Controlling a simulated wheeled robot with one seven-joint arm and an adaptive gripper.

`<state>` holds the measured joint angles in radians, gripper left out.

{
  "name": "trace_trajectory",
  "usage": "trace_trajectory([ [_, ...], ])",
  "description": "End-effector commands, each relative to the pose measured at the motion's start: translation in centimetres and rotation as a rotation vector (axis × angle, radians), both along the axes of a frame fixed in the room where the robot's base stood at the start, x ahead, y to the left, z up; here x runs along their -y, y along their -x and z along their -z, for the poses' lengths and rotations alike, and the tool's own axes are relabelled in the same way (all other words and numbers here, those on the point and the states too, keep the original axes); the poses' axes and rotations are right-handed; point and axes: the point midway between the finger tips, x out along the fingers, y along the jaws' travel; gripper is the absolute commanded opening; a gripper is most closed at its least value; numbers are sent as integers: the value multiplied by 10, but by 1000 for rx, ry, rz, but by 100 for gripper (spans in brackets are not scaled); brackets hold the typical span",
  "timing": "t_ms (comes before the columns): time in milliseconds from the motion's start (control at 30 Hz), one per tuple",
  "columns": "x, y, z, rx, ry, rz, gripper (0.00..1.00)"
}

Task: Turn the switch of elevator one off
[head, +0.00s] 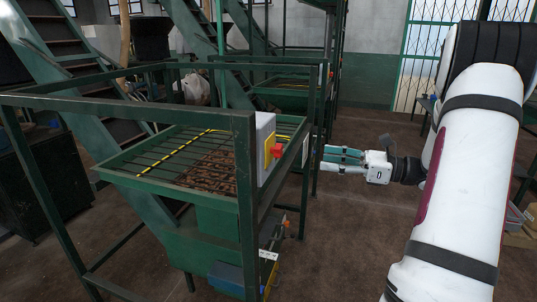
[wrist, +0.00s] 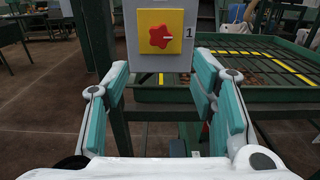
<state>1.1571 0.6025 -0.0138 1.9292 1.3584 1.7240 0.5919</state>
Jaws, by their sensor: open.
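The switch is a red star-shaped knob on a yellow plate. It shows in the head view (head: 276,150) on the right side of a grey box (head: 264,135) fixed to the green frame. In the wrist view the red knob (wrist: 160,36) faces me on its yellow plate (wrist: 146,20), with a white mark pointing right towards a "1". My gripper (head: 326,158) is open and empty, to the right of the box in the head view. In the wrist view its teal fingers (wrist: 165,80) stand apart on both sides, below and in front of the knob, not touching it.
A green frame (head: 245,190) surrounds a barred hopper (head: 150,170) holding brown material. Another red knob (head: 285,222) sits lower on the frame. Green stairs (head: 75,75) rise behind. A second frame and hopper stand farther back. The brown floor (head: 350,235) right of the frame is clear.

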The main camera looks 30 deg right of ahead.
Motion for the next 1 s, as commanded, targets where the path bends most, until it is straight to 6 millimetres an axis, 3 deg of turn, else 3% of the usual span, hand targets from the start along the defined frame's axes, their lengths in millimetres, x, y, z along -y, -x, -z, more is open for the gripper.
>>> trace_trajectory([
  [167,-9,-12,-1,3,-5,0,52],
  [700,-70,-89,-1,2,-3,-2,52],
  [1000,-84,-108,0,0,-1,1,52],
])
